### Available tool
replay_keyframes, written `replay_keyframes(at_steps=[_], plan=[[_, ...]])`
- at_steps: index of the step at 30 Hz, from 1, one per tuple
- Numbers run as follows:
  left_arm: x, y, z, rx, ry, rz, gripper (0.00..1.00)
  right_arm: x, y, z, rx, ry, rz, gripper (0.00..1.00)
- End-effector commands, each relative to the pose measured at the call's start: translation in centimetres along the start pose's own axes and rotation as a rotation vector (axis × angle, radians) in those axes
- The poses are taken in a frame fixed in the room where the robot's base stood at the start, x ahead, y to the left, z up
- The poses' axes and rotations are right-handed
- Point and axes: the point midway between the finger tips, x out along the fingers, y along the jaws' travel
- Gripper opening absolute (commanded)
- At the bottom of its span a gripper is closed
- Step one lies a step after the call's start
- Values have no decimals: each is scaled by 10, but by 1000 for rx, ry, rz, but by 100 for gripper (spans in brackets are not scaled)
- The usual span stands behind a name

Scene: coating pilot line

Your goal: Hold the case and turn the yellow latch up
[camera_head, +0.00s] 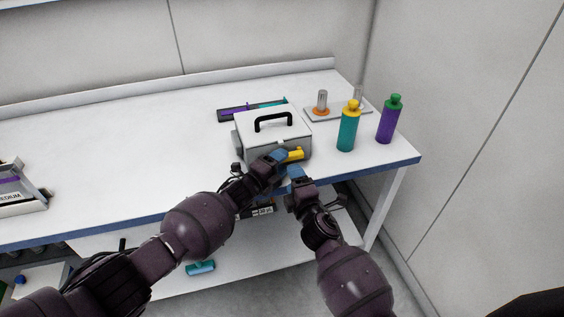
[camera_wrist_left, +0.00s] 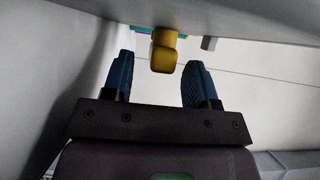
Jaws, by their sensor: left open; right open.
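The case (camera_head: 262,122) is a light grey box with a black handle on its lid, standing on the table near its front edge. The yellow latch (camera_head: 295,154) sticks out on its front side, and also shows in the left wrist view (camera_wrist_left: 163,55). My left gripper (camera_head: 277,157) is open at the case's front, just left of the latch. In the wrist view the latch lies between and just beyond the spread blue fingers (camera_wrist_left: 165,82), apart from them. My right gripper (camera_head: 296,172) is open in front of the case, below the latch. Its fingers are partly hidden.
A teal bottle (camera_head: 347,131) with a yellow cap and a purple bottle (camera_head: 388,122) with a green cap stand right of the case. Behind are a dark tray (camera_head: 229,115) and a plate with metal posts (camera_head: 322,101). The left tabletop (camera_head: 130,140) is mostly clear.

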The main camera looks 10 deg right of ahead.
Motion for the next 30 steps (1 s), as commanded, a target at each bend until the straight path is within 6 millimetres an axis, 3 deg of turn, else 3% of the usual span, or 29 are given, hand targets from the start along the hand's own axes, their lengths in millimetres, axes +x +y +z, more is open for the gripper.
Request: replay_keyframes(at_steps=[14,25,30], plan=[[7,0,0,1,0,0,53,0,0,0,0,0,0,64],[7,0,0,1,0,0,0,0,0,0,0,0,0,64],[7,0,0,1,0,0,0,0,0,0,0,0,0,64]])
